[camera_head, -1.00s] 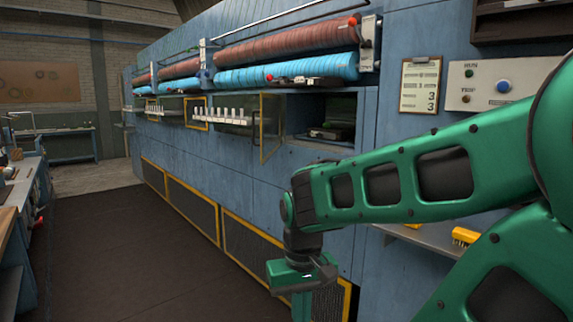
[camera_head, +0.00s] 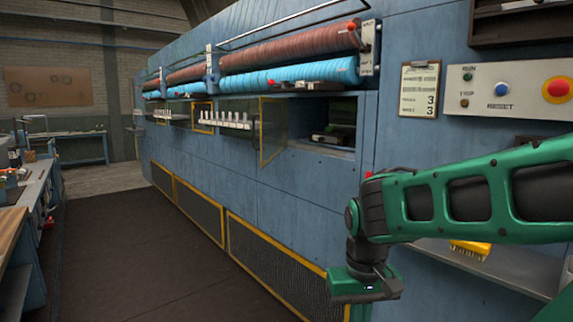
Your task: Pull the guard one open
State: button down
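A see-through guard with a yellow frame (camera_head: 262,155) stands swung out from the blue machine's front, at the left edge of a dark opening (camera_head: 322,130). A second yellow-framed guard (camera_head: 203,118) stands out farther along the machine. I see no numbers on them, so I cannot tell which is guard one. My gripper (camera_head: 365,296) hangs low in front of the machine at the lower right, below and to the right of the opening, apart from both guards. Its fingers are not clear, so its opening cannot be told. I see nothing held in it.
Red and blue rollers (camera_head: 290,73) run above the openings. White pieces stand in a row (camera_head: 226,121) between the guards. A control panel (camera_head: 505,88) with buttons and a clipboard (camera_head: 419,90) are at the right. A yellow brush (camera_head: 470,249) lies on a shelf. The dark floor (camera_head: 150,260) is clear.

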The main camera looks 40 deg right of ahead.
aim_at(279, 105)
jog(key=z, duration=0.05)
jog(key=i, duration=1)
jog(key=u, duration=0.05)
